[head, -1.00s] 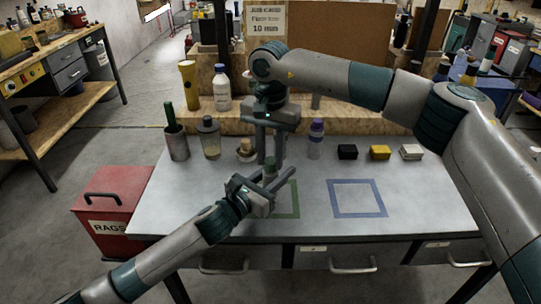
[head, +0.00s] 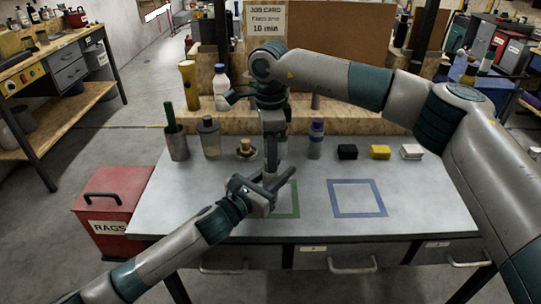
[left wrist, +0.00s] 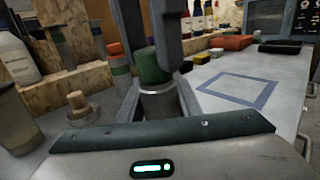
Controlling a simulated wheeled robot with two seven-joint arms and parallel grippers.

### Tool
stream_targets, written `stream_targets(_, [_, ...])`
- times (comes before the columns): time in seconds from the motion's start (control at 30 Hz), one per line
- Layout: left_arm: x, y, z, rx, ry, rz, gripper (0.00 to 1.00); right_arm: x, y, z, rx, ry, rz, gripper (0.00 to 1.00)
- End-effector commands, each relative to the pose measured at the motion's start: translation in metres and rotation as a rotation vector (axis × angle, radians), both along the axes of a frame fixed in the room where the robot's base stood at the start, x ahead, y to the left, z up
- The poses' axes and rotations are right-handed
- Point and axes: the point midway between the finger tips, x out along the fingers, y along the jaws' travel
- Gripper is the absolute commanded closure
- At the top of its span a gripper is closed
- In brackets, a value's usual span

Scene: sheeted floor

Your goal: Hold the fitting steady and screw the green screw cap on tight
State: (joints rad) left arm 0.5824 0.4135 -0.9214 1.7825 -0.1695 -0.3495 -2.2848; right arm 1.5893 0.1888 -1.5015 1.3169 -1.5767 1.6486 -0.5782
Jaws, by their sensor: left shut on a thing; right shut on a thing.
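The green screw cap (left wrist: 152,66) sits on top of the grey metal fitting (left wrist: 160,102) in the left wrist view. Whether it is fully seated I cannot tell. My left gripper (head: 272,184) is shut on the fitting from the side, above the table. My right gripper (head: 271,160) points straight down from above, shut on the cap; its dark fingers also show beside the cap in the left wrist view. In the head view the right gripper's fingers hide the cap, and the fitting is mostly covered by the grippers.
A green square outline (head: 296,200) and a blue square outline (head: 331,197) mark the table. Behind stand a wooden-topped piece (head: 245,150), a purple-capped bottle (head: 315,145) and several small boxes. A red rags bin (head: 110,200) stands left.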

Motion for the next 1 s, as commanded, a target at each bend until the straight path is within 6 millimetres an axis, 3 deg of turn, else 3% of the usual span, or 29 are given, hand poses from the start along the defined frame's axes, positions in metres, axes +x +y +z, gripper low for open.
stream_targets(0.5, [0.0001,0.0001,0.0,0.0,0.0,0.0,0.97,0.0001,0.0001,0.0002,0.0,-0.003,-0.515,1.0])
stream_targets(0.83, [0.0001,0.0001,0.0,0.0,0.0,0.0,0.97,0.0001,0.0001,0.0003,0.0,-0.003,-0.558,1.0])
stream_targets(0.87, [0.0001,0.0001,0.0,0.0,0.0,0.0,0.97,0.0001,0.0001,0.0004,0.0,-0.003,-0.558,0.66])
stream_targets(0.93, [0.0001,0.0001,-0.0001,0.0,0.0,0.0,0.97,0.0001,0.0001,0.0003,0.0,-0.003,-0.558,0.51])
stream_targets(1.0, [0.0001,0.0001,-0.0001,0.0,0.0,0.0,0.97,0.0001,0.0001,0.0003,0.0,-0.003,-0.557,0.51])
